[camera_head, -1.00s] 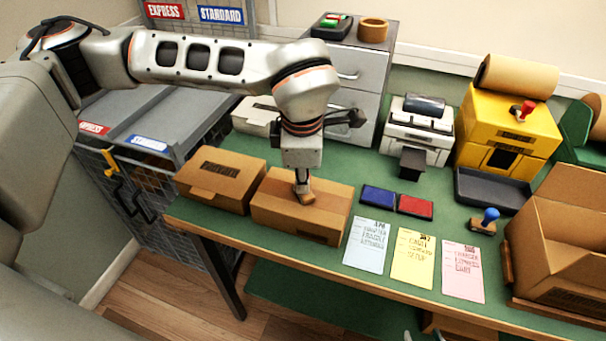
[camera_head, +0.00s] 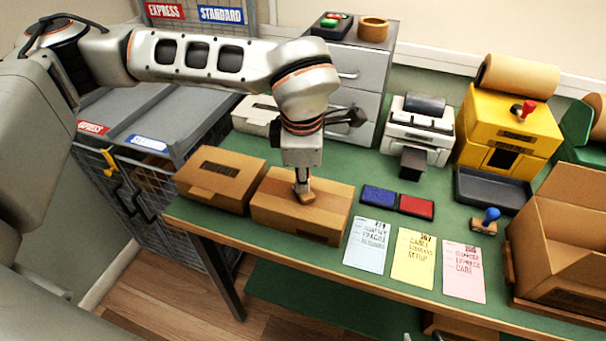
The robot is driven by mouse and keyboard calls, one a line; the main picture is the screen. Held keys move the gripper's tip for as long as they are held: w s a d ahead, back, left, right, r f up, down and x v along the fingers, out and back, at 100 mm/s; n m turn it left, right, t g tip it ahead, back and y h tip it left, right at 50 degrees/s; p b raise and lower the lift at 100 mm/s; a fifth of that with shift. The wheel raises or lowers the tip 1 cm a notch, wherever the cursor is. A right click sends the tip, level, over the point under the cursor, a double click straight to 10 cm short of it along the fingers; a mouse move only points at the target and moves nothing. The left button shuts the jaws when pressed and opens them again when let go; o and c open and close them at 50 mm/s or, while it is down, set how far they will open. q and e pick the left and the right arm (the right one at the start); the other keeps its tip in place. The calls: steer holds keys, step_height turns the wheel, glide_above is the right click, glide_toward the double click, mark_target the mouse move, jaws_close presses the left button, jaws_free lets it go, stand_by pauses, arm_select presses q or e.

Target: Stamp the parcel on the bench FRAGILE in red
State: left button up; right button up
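The parcel (camera_head: 318,224), a closed brown cardboard box, lies near the front edge of the green bench (camera_head: 330,262). My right gripper (camera_head: 302,183) points straight down over its top. It is shut on a stamp (camera_head: 302,197) whose wooden base shows below the fingers, at or very near the parcel top; its handle is hidden, and contact is hard to tell. No mark on the parcel top can be made out. The red ink pad (camera_head: 416,206) lies right of the parcel, beside the blue ink pad (camera_head: 378,197). A blue-handled stamp (camera_head: 487,218) stands further right. My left gripper is not visible.
Another brown box (camera_head: 222,181) sits close left of the parcel. Blue, yellow and pink cards (camera_head: 415,258) lie along the front edge. An open carton (camera_head: 555,240) stands at the right, with a dark tray (camera_head: 490,190) and a printer (camera_head: 418,130) behind.

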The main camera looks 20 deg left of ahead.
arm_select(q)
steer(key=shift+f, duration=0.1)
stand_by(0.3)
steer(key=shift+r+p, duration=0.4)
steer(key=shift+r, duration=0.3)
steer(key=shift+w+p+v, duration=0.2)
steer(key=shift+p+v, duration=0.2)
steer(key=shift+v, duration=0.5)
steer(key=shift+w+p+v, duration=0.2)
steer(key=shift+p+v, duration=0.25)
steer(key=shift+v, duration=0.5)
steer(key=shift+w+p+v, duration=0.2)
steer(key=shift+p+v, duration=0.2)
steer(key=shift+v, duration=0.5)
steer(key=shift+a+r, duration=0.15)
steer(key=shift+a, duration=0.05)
